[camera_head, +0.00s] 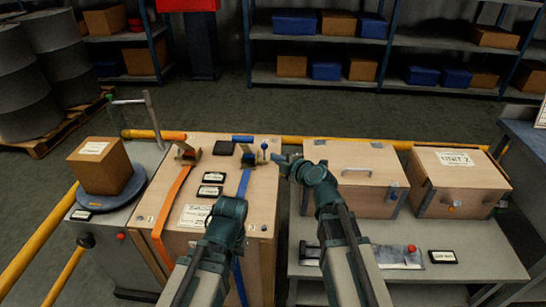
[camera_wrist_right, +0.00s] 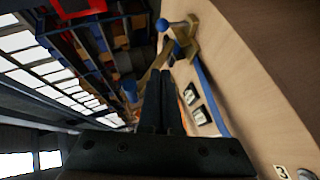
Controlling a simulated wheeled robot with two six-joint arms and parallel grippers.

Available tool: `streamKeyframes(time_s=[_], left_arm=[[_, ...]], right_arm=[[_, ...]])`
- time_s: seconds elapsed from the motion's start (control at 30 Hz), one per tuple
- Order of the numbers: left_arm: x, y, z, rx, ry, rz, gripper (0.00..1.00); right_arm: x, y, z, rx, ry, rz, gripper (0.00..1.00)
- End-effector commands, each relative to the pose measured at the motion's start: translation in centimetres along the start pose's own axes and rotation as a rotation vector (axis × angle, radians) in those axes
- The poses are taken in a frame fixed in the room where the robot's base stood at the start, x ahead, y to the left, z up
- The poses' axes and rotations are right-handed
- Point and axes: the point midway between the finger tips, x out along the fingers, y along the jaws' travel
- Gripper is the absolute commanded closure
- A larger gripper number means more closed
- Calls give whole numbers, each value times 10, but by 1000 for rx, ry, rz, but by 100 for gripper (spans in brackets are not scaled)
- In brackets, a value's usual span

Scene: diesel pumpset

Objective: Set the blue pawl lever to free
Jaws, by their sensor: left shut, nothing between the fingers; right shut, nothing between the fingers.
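The blue pawl lever (camera_head: 264,147) has a round blue knob and stands at the blue strap's ratchet on the left crate. In the right wrist view its knob (camera_wrist_right: 162,25) lies beyond my fingertips, beside the brass ratchet bracket (camera_wrist_right: 187,45). The ratchet's blue handle (camera_head: 242,138) lies at the crate's back edge; its end also shows in the right wrist view (camera_wrist_right: 130,90). My right gripper (camera_head: 281,159) is shut and empty, just right of the knob; I cannot tell whether it touches. My left arm reaches over the crate front; its fingers are hidden.
An orange strap (camera_head: 168,215) with its own ratchet (camera_head: 186,152) runs along the crate's left side. A cardboard box (camera_head: 100,164) stands on a round blue plate at the left. Two wooden cases (camera_head: 352,178) (camera_head: 458,182) stand at the right. A yellow rail (camera_head: 310,140) runs behind.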

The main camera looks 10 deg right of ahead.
Motion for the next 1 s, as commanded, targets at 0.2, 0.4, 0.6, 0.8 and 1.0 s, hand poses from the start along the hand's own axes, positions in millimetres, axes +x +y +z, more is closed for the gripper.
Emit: streamKeyframes(time_s=[0.2,0.4,0.6,0.8,1.0], left_arm=[[12,1,-1,0,0,0,100],[26,2,-2,0,0,0,100],[41,4,-2,0,0,0,100],[48,5,-3,0,0,0,100],[47,4,-3,0,0,0,100]], right_arm=[[31,-2,1,-1,3,-1,100],[71,-2,1,0,3,-2,100],[108,-2,11,1,-1,0,100],[122,-1,26,1,1,-1,100],[121,0,28,0,1,-1,100]])
